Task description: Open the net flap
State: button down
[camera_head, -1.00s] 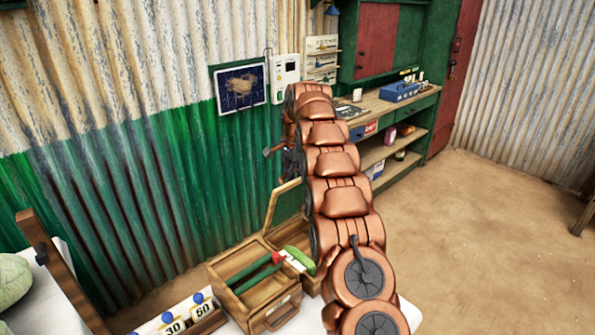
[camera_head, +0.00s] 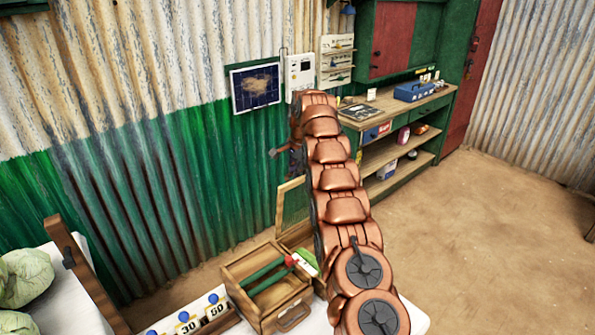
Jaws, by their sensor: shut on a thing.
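The net flap (camera_head: 292,206) is a pale wooden frame with greenish mesh. It stands raised and tilted at the far end of the wooden boxes on the white-topped table, and its right side is hidden behind my copper-coloured arm. The box that it belongs to is mostly covered by my arm, with something green showing at its edge. My gripper (camera_head: 286,151) shows only in part, just above the flap's upper edge and left of the arm's far end. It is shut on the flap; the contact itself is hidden.
An open wooden crate (camera_head: 236,273) with a green and red rod stands in front of the flap. Number cards (camera_head: 188,327) and cabbages (camera_head: 25,275) are at lower left. The corrugated wall (camera_head: 160,190) is close behind. A shelf bench (camera_head: 400,155) stands right; the floor there is clear.

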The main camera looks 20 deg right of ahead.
jog(key=shift+d+f, duration=0.1)
jog(key=c, duration=1.2)
grip_release()
